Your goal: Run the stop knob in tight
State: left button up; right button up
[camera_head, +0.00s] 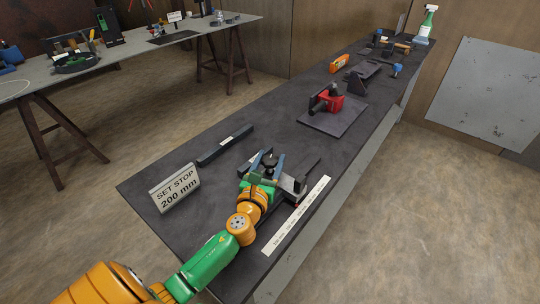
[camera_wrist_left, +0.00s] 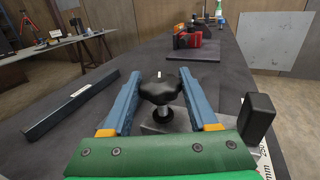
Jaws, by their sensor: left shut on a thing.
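The stop knob is a black lobed knob (camera_head: 269,160) on the stop at the near end of the dark bench. In the left wrist view the knob (camera_wrist_left: 160,87) stands between the two blue fingers, with a round collar under it. My left gripper (camera_head: 268,162) reaches over the stop and is shut on the knob, one finger on each side. A white scale strip (camera_head: 297,215) lies along the bench's right edge. My right gripper is not in view.
A sign (camera_head: 175,188) reading "SET STOP 200 mm" stands left of my arm. A dark labelled bar (camera_head: 225,145) lies behind it. A red clamp (camera_head: 327,101) sits on a dark plate farther along the bench. Bare bench lies between the stop and that plate.

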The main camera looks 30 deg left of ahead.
pick_arm(q)
jog(key=m+h, duration=0.2)
jog(key=h, duration=0.1)
jog(key=shift+a+t+h+b, duration=0.1)
jog(key=shift+t+h+b, duration=0.25)
jog(key=shift+t+h, duration=0.05)
jog(key=shift+f+m+h+b, duration=0.1)
jog(key=shift+m+h+b, duration=0.55)
jog(key=shift+m+h, duration=0.65)
jog(key=shift+h, duration=0.4)
jog(key=shift+b, duration=0.3)
jog(key=o, duration=1.4)
jog(key=shift+c, duration=0.2)
jog(key=shift+s, duration=0.1)
